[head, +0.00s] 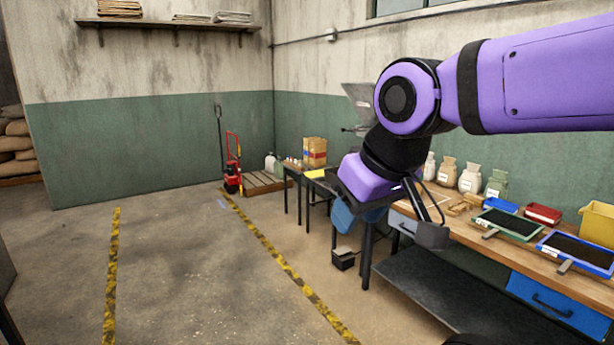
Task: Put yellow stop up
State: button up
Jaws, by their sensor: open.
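I cannot make out a yellow stop with certainty. A small flat yellow piece (316,173) lies on the small dark table left of my arm; it is too small to tell whether it is a stop. My gripper (392,228) hangs in front of the left end of the workbench, with its fingers apart. I see nothing held between them. My arm and gripper hide part of the small table, the bench end and a grey tilted panel (360,100) behind them.
The wooden workbench (465,222) at right carries jars, framed dark trays (508,224) and a yellow bin (597,223). A black box (343,259) sits on the floor by the bench leg. A red hand truck (232,165) stands near the corner. The floor at left is clear.

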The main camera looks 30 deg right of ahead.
aim_at(319, 173)
jog(key=i, duration=1)
jog(key=i+z, duration=0.1)
jog(key=i, duration=0.95)
jog(key=i+j, duration=0.1)
jog(key=i, duration=0.9)
jog(key=i+j+z, duration=0.1)
jog(key=i, duration=0.95)
jog(key=i+z, duration=0.3)
jog(key=i, duration=0.6)
jog(key=i+z, duration=0.35)
jog(key=i, duration=0.55)
jog(key=i+j+z, duration=0.15)
jog(key=i+z, duration=0.25)
jog(key=i, duration=0.2)
jog(key=i+j+z, duration=0.45)
jog(key=i, duration=0.15)
jog(key=i+j+z, duration=0.4)
jog(key=i, duration=0.15)
jog(key=i+j+z, duration=0.45)
jog(key=j, duration=0.2)
